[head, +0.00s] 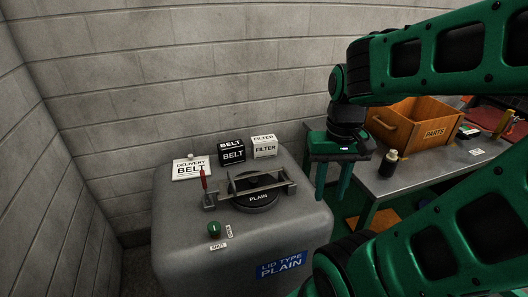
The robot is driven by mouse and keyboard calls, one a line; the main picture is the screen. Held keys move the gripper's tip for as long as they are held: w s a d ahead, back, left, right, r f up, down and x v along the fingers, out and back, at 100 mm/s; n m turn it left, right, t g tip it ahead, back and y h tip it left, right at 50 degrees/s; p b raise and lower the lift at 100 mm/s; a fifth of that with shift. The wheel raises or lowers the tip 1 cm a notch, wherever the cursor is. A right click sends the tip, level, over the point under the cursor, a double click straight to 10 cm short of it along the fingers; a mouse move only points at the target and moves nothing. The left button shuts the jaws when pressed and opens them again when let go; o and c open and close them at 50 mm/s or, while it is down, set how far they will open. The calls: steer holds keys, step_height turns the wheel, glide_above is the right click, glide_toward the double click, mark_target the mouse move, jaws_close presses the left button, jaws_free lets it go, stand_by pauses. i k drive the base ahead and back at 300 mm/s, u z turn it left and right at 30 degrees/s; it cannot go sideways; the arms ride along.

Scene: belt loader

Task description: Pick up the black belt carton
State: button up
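The black belt carton (231,152) stands upright on the back of the grey machine top, with white BELT lettering on its front and top. A white filter carton (265,147) stands just to its right, and a white DELIVERY BELT card (191,169) is to its left. My gripper (333,192) hangs with its fingers pointing down, to the right of the cartons near the machine's right edge. Its two teal fingers are apart with nothing seen between them. It is clear of the black carton.
A round black PLAIN lid (257,199) with a metal bar lies in front of the cartons. A red-handled lever (204,182) and green knob (214,229) stand nearby. At right, a bench (400,182) holds a wooden PARTS crate (415,123) and a dark bottle (389,163).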

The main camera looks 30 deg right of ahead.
mark_target(231, 153)
steer(key=u, duration=0.05)
steer(key=k, duration=1.1)
steer(key=z, duration=0.6)
steer(key=i, duration=1.45)
steer(key=u, duration=0.4)
